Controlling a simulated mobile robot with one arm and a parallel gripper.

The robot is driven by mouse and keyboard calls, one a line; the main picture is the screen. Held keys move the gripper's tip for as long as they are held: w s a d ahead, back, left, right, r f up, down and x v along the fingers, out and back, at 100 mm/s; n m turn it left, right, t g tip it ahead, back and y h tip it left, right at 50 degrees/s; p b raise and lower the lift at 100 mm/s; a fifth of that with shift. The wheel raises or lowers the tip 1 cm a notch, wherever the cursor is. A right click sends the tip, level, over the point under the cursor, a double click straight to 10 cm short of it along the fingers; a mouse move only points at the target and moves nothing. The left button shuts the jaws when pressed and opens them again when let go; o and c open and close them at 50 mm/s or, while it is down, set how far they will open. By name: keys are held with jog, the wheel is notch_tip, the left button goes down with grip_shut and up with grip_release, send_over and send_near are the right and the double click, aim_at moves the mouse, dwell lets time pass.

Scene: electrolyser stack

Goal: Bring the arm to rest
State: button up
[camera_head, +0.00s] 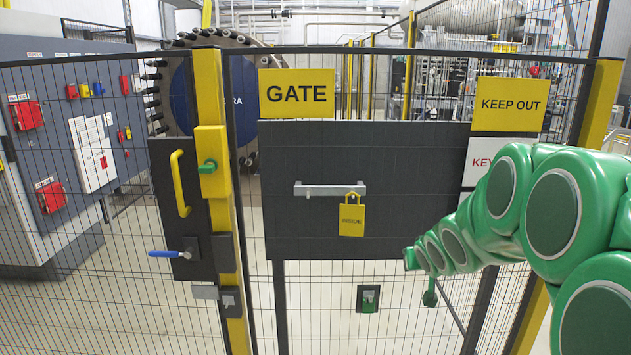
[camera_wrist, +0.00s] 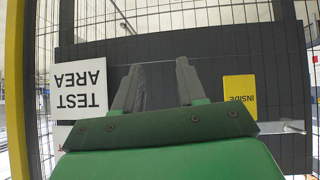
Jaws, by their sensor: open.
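My green arm (camera_head: 560,215) reaches in from the right in the head view. Its far end is in front of the right part of the dark gate panel (camera_head: 290,230). My gripper (camera_wrist: 160,68) shows in the wrist view with two grey fingers apart and nothing between them. The fingers are in front of the dark panel, between a white TEST AREA sign (camera_wrist: 80,90) and a yellow tag (camera_wrist: 240,92). I cannot tell whether the fingers touch the panel. In the head view the fingers cannot be made out.
The mesh gate carries a grey handle (camera_head: 330,189) with a yellow tag (camera_head: 351,219), and a GATE sign (camera_head: 297,93). A KEEP OUT sign (camera_head: 511,104) hangs at right, near my arm.

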jog(key=s+a+g, duration=0.3)
jog(key=s+g, duration=0.1)
jog(key=s, duration=1)
jog(key=s+a+f+g, duration=0.1)
jog(key=s+a+g, duration=0.2)
jog(key=s, duration=1.2)
jog(key=s+a+f+g, duration=0.1)
jog(key=s+a+g, duration=0.2)
jog(key=s, duration=1.1)
jog(key=shift+s+a+g+y, duration=0.25)
jog(key=shift+s+g+y, duration=0.15)
jog(key=shift+g, duration=0.4)
